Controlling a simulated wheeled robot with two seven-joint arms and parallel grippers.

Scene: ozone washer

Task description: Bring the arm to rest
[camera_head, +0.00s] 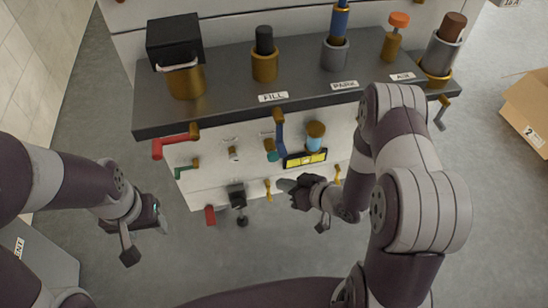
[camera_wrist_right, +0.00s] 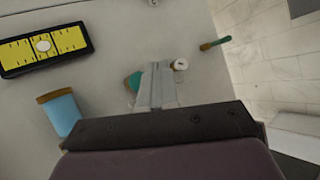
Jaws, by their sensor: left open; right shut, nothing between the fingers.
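My right arm (camera_head: 415,150) reaches down from the right in the head view, bent in front of the washer's light front panel (camera_wrist_right: 110,25). Its gripper (camera_head: 284,185) points left, below the dark shelf. In the right wrist view the gripper (camera_wrist_right: 157,85) has its fingers together with nothing between them. Behind the fingertips is a teal part on the panel, partly hidden. My left gripper (camera_head: 146,240) is at the lower left in the head view, open and empty above the floor, apart from the washer.
The dark shelf (camera_head: 225,88) holds several cylinders and a black-topped container (camera_head: 175,50). Red (camera_head: 176,141) and blue (camera_head: 279,135) handles jut from its front. A yellow gauge (camera_head: 305,159) is near my right gripper. A cardboard box (camera_head: 528,110) stands at right.

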